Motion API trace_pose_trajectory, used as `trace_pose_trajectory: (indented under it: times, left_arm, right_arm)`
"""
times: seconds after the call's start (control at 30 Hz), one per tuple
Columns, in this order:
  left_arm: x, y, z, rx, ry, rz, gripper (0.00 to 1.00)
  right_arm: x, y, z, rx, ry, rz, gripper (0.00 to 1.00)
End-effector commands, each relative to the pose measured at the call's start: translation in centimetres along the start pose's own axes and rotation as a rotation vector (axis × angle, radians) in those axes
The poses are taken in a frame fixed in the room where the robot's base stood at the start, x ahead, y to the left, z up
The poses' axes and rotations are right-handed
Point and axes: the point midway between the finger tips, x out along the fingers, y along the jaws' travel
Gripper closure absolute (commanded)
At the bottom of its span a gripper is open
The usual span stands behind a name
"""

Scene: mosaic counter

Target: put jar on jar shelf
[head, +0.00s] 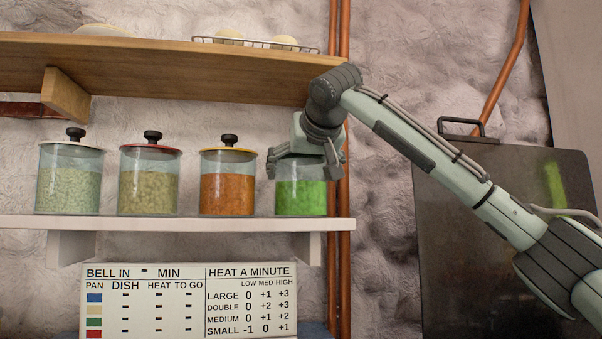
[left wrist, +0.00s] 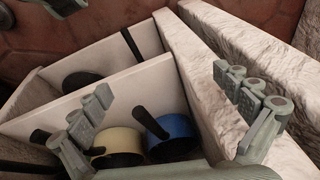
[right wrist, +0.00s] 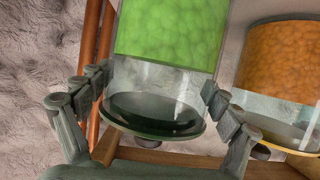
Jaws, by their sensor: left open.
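The green-filled glass jar (head: 301,197) stands at the right end of the white jar shelf (head: 180,223). My right gripper (head: 307,170) comes down over its top and hides the lid in the head view. In the right wrist view, the two fingers of my right gripper (right wrist: 156,85) press against opposite sides of the jar (right wrist: 165,90), below its dark lid. The base of the jar appears level with the other jars on the shelf. My left gripper (left wrist: 162,88) is open and empty, seen only in the left wrist view, above an open drawer.
Three more jars, pale green (head: 68,185), olive (head: 148,188) and orange (head: 227,189), stand left in a row. A wooden shelf (head: 180,62) hangs above. Copper pipes (head: 338,260) run behind the right end. The drawer holds a yellow pan (left wrist: 117,142) and a blue pan (left wrist: 175,130).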

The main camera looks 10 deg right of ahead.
Motion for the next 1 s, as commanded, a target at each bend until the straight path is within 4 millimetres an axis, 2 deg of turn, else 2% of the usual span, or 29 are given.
trace_pose_trajectory:
  times: [0.1, 0.43, 0.53, 0.63, 0.7, 1.0]
  left_arm:
    - [-0.2, 0.0, -0.1, 0.0, 0.003, 0.0, 0.0]
    - [-0.3, -0.1, -0.2, 0.0, 0.005, -0.001, 0.0]
    - [0.1, -0.1, 0.0, 0.0, 0.002, -0.001, 0.0]
    - [0.0, -0.2, 0.1, 0.001, -0.004, -0.005, 0.0]
    - [-1.2, -0.6, -0.5, 0.002, 0.011, -0.014, 0.0]
    - [-3.1, -0.8, -0.9, 0.003, 0.017, -0.023, 0.0]
  right_arm:
    - [0.0, 0.0, 0.0, -0.001, -0.001, 0.0, 0.0]
    - [-0.1, 0.0, -0.1, -0.001, 0.0, 0.0, 0.0]
    - [-0.8, -0.1, -0.1, -0.001, 0.002, -0.001, 0.0]
    - [-2.3, -0.1, 0.0, -0.001, 0.002, -0.002, 0.0]
    - [-3.8, -0.1, 0.0, -0.001, 0.002, -0.001, 0.0]
    - [-9.9, -0.1, -0.1, -0.001, 0.001, -0.001, 0.0]
